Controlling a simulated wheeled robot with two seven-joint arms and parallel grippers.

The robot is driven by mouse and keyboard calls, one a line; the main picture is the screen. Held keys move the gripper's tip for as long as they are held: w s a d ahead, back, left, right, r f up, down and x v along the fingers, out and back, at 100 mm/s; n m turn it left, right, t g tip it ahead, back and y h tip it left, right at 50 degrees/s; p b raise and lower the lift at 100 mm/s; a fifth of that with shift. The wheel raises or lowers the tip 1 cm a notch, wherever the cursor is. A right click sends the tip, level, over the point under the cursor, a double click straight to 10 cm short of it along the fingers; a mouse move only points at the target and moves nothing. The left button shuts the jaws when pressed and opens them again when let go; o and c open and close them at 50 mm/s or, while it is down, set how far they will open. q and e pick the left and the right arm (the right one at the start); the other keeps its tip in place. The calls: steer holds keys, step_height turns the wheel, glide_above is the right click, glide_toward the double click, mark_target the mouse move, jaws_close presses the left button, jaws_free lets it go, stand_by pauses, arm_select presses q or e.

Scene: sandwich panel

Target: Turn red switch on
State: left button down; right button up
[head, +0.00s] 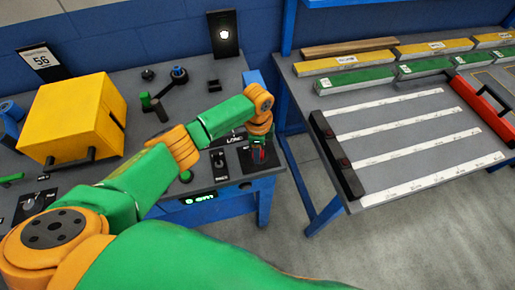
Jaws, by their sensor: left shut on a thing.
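The red switch (260,155) sits on a black plate at the right front corner of the left workbench, and only a small part of it shows. My left gripper (259,150) points down over it and is shut on it. The gripper's own wrist hides the top of the switch, so its exact position is hard to tell. My right gripper is not in view.
A yellow box (68,118) with a black handle stands on the left workbench. A black panel with a lit white light (224,34) stands behind. Other small controls lie near the front edge. A second table (415,130) stands right, across a floor gap.

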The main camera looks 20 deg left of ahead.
arm_select(q)
steer(key=shift+m, duration=0.5)
steer(key=shift+c, duration=1.9)
jaws_free()
steer(key=shift+d, duration=0.1)
steer(key=shift+r, duration=0.1)
step_height(320, 180, up, 7)
